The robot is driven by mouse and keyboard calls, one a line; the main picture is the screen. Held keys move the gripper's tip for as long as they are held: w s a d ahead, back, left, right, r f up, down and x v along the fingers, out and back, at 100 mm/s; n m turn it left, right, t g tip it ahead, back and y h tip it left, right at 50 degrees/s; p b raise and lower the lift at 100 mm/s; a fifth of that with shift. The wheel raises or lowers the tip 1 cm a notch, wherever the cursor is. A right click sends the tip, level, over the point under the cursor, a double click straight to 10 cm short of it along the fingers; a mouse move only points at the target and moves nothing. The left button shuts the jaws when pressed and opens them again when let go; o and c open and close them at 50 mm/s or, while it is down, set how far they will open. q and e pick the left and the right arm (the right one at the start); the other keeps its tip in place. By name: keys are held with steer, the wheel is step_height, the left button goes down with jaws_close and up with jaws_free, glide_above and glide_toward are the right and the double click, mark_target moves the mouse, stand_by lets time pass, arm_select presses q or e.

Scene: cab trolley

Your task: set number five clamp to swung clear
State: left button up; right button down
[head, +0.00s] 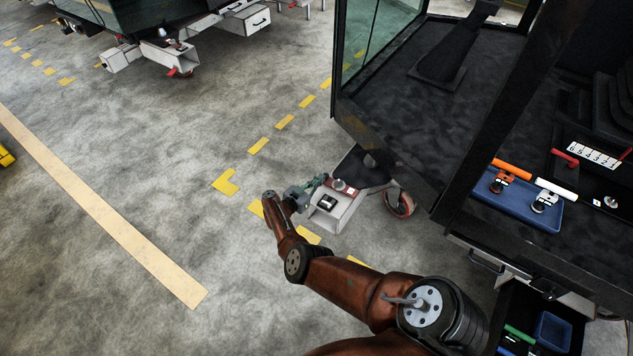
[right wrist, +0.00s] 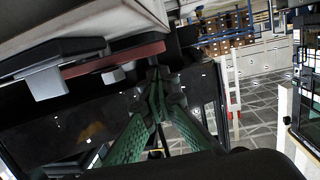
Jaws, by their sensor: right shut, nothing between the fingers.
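A clamp with a red part (head: 345,187) sits on the white corner bracket (head: 338,215) of the cab trolley, beside a caster wheel. I cannot read a number on it. My right gripper (head: 319,181) is at the bracket's upper left, close to the red part; its green fingers are shut and empty. In the right wrist view the fingers (right wrist: 158,75) meet just below and right of a dark red bar (right wrist: 115,60) with pale blocks under it. I cannot tell whether they touch it. My left gripper is not in view.
The glazed cab (head: 440,200) stands over the trolley, close to my right arm. A blue tray (head: 540,215) with tools lies on the cab floor at right. A second trolley corner (head: 175,58) is at upper left.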

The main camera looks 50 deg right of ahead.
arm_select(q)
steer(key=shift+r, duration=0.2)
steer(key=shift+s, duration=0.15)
arm_select(e)
steer(key=shift+d, duration=0.1)
steer(key=shift+w, duration=0.1)
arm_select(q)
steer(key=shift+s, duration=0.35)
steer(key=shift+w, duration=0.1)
arm_select(e)
steer(key=shift+a+r, duration=0.1)
steer(key=shift+a, duration=0.25)
steer(key=a, duration=0.1)
steer(key=a+p, duration=0.1)
steer(key=shift+a+r, duration=0.3)
steer(key=shift+a, duration=0.1)
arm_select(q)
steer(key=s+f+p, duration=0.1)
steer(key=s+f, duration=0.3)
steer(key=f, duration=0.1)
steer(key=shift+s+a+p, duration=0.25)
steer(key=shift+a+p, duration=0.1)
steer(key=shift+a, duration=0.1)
arm_select(e)
steer(key=a+r, duration=0.1)
steer(key=a, duration=0.9)
steer(key=shift+w+a+r, duration=0.15)
steer(key=shift+r, duration=0.15)
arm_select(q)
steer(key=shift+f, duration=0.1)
